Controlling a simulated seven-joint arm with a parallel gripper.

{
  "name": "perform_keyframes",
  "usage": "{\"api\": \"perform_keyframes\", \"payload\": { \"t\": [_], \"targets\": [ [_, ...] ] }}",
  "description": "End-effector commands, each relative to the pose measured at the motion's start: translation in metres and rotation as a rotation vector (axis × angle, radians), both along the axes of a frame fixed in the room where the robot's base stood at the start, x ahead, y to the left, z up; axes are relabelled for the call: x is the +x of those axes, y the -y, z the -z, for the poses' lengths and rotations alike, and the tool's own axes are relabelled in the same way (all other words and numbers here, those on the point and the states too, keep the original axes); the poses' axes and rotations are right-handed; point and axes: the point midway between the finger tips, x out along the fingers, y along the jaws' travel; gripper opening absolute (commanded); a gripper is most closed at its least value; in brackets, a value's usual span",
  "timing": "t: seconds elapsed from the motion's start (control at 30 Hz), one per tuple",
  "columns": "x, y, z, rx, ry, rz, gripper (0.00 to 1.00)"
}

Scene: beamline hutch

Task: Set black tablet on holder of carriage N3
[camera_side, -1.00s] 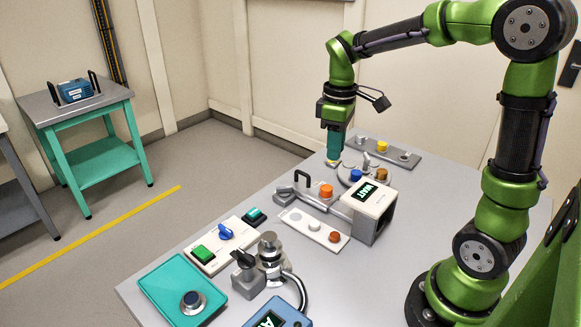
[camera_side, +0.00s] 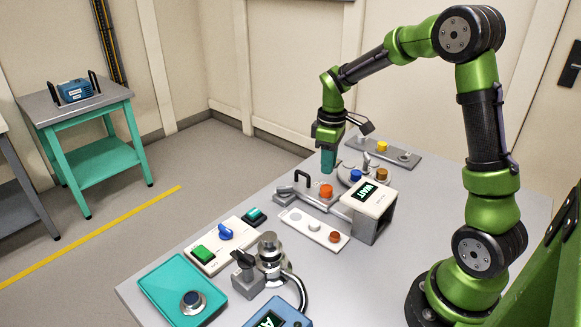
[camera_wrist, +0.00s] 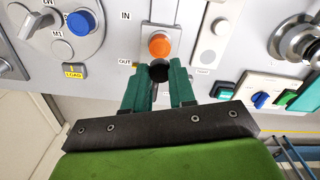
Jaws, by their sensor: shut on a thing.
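My gripper (camera_side: 328,172) points down over the table, with its green fingers around a black tablet (camera_wrist: 159,74) in the wrist view. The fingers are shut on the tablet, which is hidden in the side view. An orange round piece (camera_side: 326,191) sits just below and in front of the fingertips; it also shows in the wrist view (camera_wrist: 159,46), right beyond the black tablet. It stands on a grey fixture marked IN and OUT (camera_wrist: 147,25). I cannot read an N3 mark in either view, so I cannot tell which part is carriage N3 or its holder.
A round plate (camera_wrist: 62,38) carries a blue tablet (camera_side: 356,175) and a brown one (camera_side: 381,174). A box reading WAIT (camera_side: 374,199) stands close at the right. A pale tray (camera_side: 293,214) and a button panel (camera_side: 205,257) lie nearer the camera. A yellow tablet (camera_side: 382,146) is behind.

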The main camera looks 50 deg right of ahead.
Motion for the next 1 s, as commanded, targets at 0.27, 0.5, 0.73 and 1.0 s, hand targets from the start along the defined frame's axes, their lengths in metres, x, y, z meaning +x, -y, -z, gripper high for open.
{"api": "perform_keyframes", "payload": {
  "t": [0.27,0.5,0.73,1.0],
  "targets": [
    [0.0,0.0,0.027,0.001,-0.001,0.0,0.0],
    [0.0,0.0,0.04,0.0,0.001,-0.001,0.0],
    [0.0,0.0,0.043,0.0,0.001,0.0,0.0],
    [0.0,0.0,0.043,0.0,0.001,0.0,0.0]
  ]
}}
